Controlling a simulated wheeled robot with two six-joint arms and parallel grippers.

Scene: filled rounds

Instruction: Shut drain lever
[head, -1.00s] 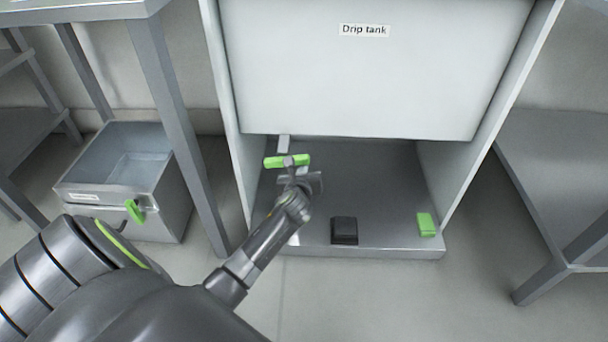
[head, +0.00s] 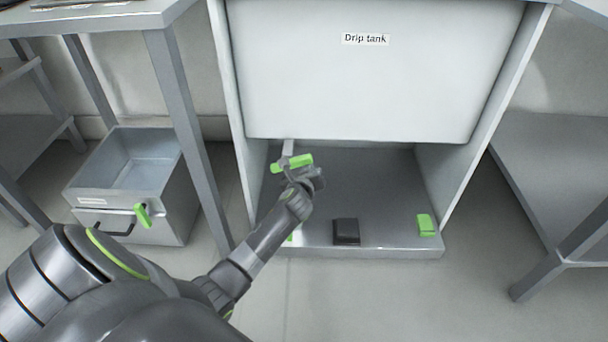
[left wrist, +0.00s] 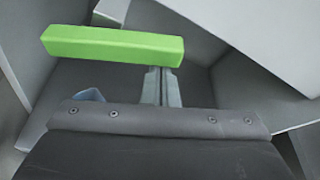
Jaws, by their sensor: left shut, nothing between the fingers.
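A green lever handle (head: 300,161) sits on a pale pipe below the drip tank (head: 370,85), at the left of the open bay. It lies crosswise, its right end a little higher in the head view. In the left wrist view the green handle (left wrist: 112,46) is a long bar across the upper left. My left gripper (head: 297,177) is shut and empty, close in front of the handle. Its fingers (left wrist: 161,84) reach up to the bar's near side toward its right end; I cannot tell whether they touch it. My right gripper is out of view.
On the bay's base (head: 385,190) are a black block (head: 346,231) and a green block (head: 425,225). Side panels flank the bay.

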